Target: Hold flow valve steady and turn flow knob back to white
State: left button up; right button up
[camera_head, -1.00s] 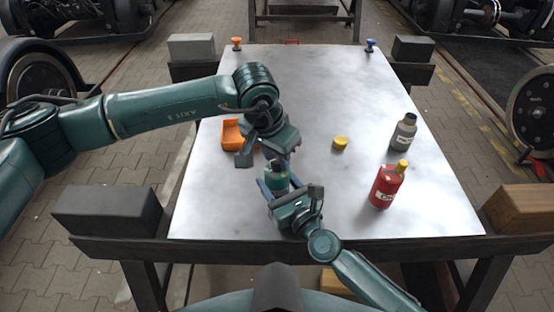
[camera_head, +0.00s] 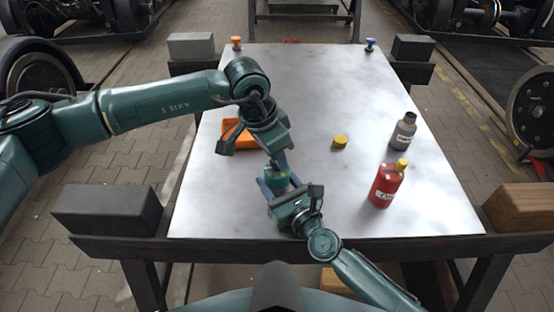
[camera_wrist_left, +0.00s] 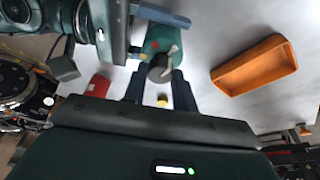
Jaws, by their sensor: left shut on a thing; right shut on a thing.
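The flow valve is a small teal cylinder (camera_head: 276,180) standing near the front of the table, left of centre. It also shows in the left wrist view (camera_wrist_left: 163,38), with a red mark and a small white mark on its top. My right gripper (camera_head: 279,185) is shut on the valve's body from the front. The flow knob (camera_wrist_left: 161,69) is dark grey and sits on the valve's top. My left gripper (camera_head: 277,162) comes from above and is shut on the knob; its fingers (camera_wrist_left: 159,88) flank it in the wrist view. I cannot tell which mark the knob points at.
An orange tray (camera_head: 246,145) lies left, just behind the left gripper. A yellow cap (camera_head: 340,142), a red bottle (camera_head: 382,190) and a grey bottle (camera_head: 402,135) stand to the right. The table's (camera_head: 310,90) back half is mostly clear.

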pick_arm(q)
jog(key=o, duration=1)
jog(key=v, duration=1.2)
jog(key=shift+d, duration=0.1)
pick_arm(e)
jog(key=o, duration=1.1)
